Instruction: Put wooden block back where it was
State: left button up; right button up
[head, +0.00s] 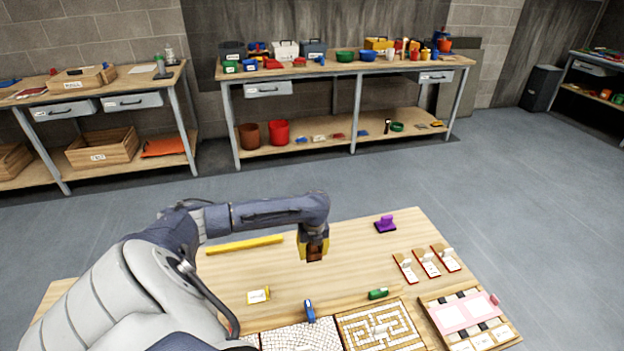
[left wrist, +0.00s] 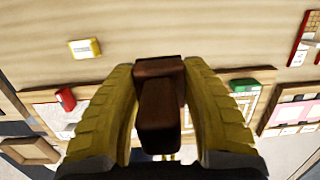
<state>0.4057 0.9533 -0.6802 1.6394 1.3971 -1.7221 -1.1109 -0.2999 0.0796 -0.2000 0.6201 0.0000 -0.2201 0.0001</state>
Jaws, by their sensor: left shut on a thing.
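The wooden block (head: 315,254) is dark brown and sits between the yellow fingers of my left gripper (head: 314,250), above the far middle of the table. In the left wrist view the block (left wrist: 158,110) is held between both fingers of the gripper (left wrist: 158,75), which is shut on it. Bare tabletop and the mosaic panels show beyond it. The fingers hide parts of the block's sides. My right gripper is not in view.
The wooden table (head: 355,260) has bare room around the gripper. A yellow bar (head: 244,244) lies left, a purple tool (head: 385,224) right. Nearer are a yellow-and-white packet (head: 258,296), a blue tool (head: 309,311), a green tool (head: 378,293) and a maze-patterned panel (head: 378,329).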

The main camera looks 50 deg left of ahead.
aim_at(311, 286)
pick_arm(q)
notch_tip(311, 286, down, 20)
jog(key=shift+a+r, duration=0.1)
jog(key=shift+r, duration=0.15)
dwell(0.5)
jog(key=shift+s+f, duration=0.1)
jog(key=o, duration=1.1)
notch_tip(311, 286, up, 12)
jog(key=d, duration=0.1)
jog(key=shift+s+d, duration=0.15)
jog(key=shift+s, duration=0.2)
